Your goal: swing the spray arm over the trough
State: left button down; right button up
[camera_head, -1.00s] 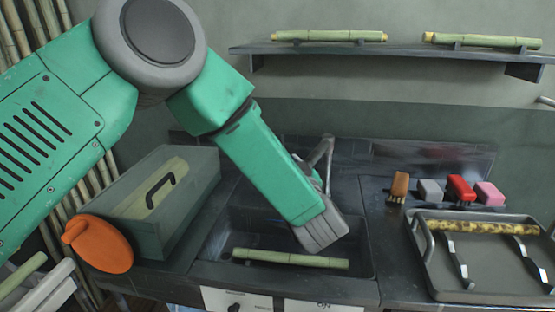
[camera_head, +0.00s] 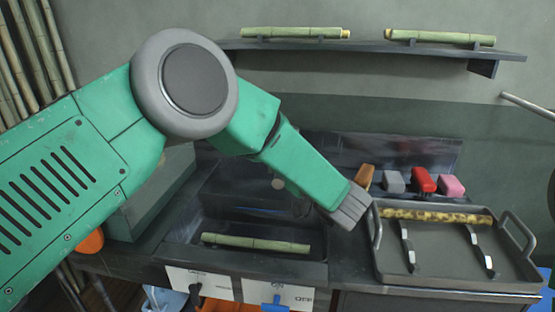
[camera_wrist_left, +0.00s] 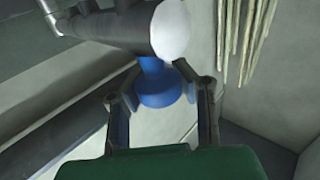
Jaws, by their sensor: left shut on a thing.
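The trough (camera_head: 182,251) is a dark sink in the counter in the head view, with a green cane piece (camera_head: 256,243) lying in it. My arm hides the spray arm in the head view. My right gripper is not in view.
A metal tray (camera_head: 430,268) with a spotted cane stands right of the trough. Orange, grey, red (camera_head: 424,179) and pink brushes stand behind it. A grey-green box (camera_head: 150,205) is left, partly behind my arm. A wall shelf (camera_head: 380,49) holds two canes.

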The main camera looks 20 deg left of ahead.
pick_arm(q)
jog(key=shift+s+d+f+h, duration=0.1)
jog(key=shift+s+f+h, duration=0.25)
jog(key=shift+f, duration=0.3)
jog(key=c, duration=1.2)
grip_release()
jog(key=shift+o, duration=0.4)
jog(key=shift+s+d+r, duration=0.1)
jog(key=shift+s+r, duration=0.05)
jog(key=shift+r, duration=0.1)
jog(key=shift+s+d+r, duration=0.1)
jog(key=shift+d+r, duration=0.05)
jog(key=shift+d, duration=0.4)
jog(key=v, duration=0.7)
jog(key=shift+d, duration=0.25)
